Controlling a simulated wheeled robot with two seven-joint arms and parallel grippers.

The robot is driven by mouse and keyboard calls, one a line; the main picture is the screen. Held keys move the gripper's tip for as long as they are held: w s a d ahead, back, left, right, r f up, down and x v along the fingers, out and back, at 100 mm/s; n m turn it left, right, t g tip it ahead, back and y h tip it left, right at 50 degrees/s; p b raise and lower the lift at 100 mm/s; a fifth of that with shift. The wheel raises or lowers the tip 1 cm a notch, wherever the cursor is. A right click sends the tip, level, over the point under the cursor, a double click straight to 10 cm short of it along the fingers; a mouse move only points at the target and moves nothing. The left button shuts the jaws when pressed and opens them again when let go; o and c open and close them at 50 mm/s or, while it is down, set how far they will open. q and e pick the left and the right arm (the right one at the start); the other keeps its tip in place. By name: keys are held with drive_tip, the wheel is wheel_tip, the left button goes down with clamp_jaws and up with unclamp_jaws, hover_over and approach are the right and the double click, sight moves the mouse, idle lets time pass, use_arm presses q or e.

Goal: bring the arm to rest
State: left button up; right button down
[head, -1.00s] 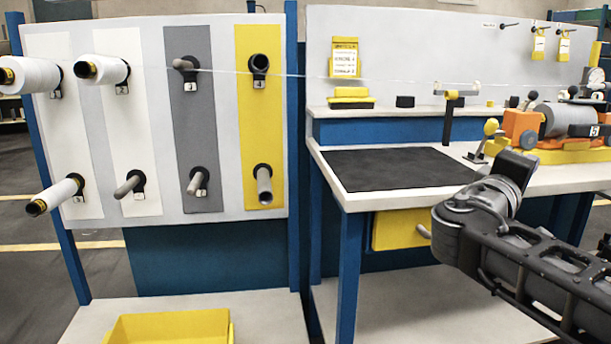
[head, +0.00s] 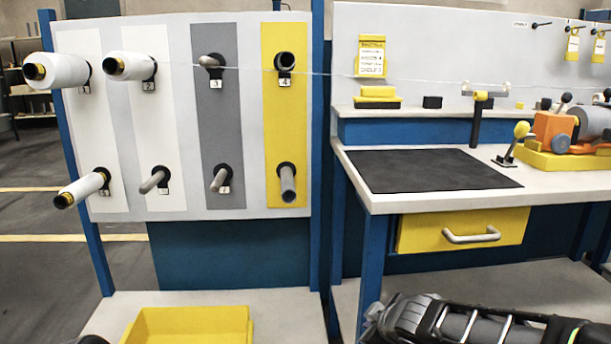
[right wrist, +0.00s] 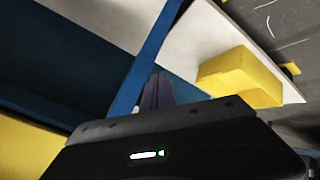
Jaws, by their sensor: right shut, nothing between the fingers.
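My right arm (head: 470,325) lies low along the bottom right edge in the head view, in front of the lower shelf under the bench. My right gripper (right wrist: 158,88) shows in the right wrist view as two dark fingers close together, shut and empty. It is in free air in front of a blue post (right wrist: 150,60) and touches nothing that I can see. In the head view its fingers cannot be made out. My left gripper is not clearly in view; only a small dark rounded piece shows at the bottom left edge.
A yellow bin (head: 190,318) stands on the low shelf at left, below a panel (head: 135,205) of pegs and white spools. The bench has a black mat (head: 430,170), a yellow drawer (head: 465,230) and an orange device (head: 555,130). A thread crosses above.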

drive_tip(key=s+a+f+m+g+y, duration=0.1)
drive_tip(key=s+a+f+m+y, duration=0.2)
drive_tip(key=f, duration=0.7)
drive_tip(key=s+a+f+m+g+y, duration=0.1)
drive_tip(key=s+a+f+m+g, duration=0.3)
drive_tip(key=f, duration=0.6)
drive_tip(key=s+d+f+m+g+h, duration=0.2)
drive_tip(key=s+f+m, duration=0.3)
drive_tip(key=s+f, duration=1.5)
use_arm(q)
drive_tip(key=s+d+r+p, duration=0.1)
drive_tip(key=r+p, duration=1.6)
drive_tip(key=r, duration=0.1)
drive_tip(key=s+r+p, duration=0.2)
drive_tip(key=r+p, duration=1.6)
drive_tip(key=shift+d+m+g+h+p, duration=0.3)
drive_tip(key=shift+d+g, duration=0.05)
drive_tip(key=shift+g, duration=0.05)
use_arm(e)
drive_tip(key=s+a+r, duration=0.1)
drive_tip(key=s+r, duration=0.1)
drive_tip(key=r, duration=1.6)
drive_tip(key=s+r+g, duration=0.1)
drive_tip(key=r, duration=1.8)
drive_tip(key=shift+s+a+r+y, duration=0.3)
drive_tip(key=shift+s+a+y, duration=0.05)
drive_tip(key=shift+s+y, duration=0.05)
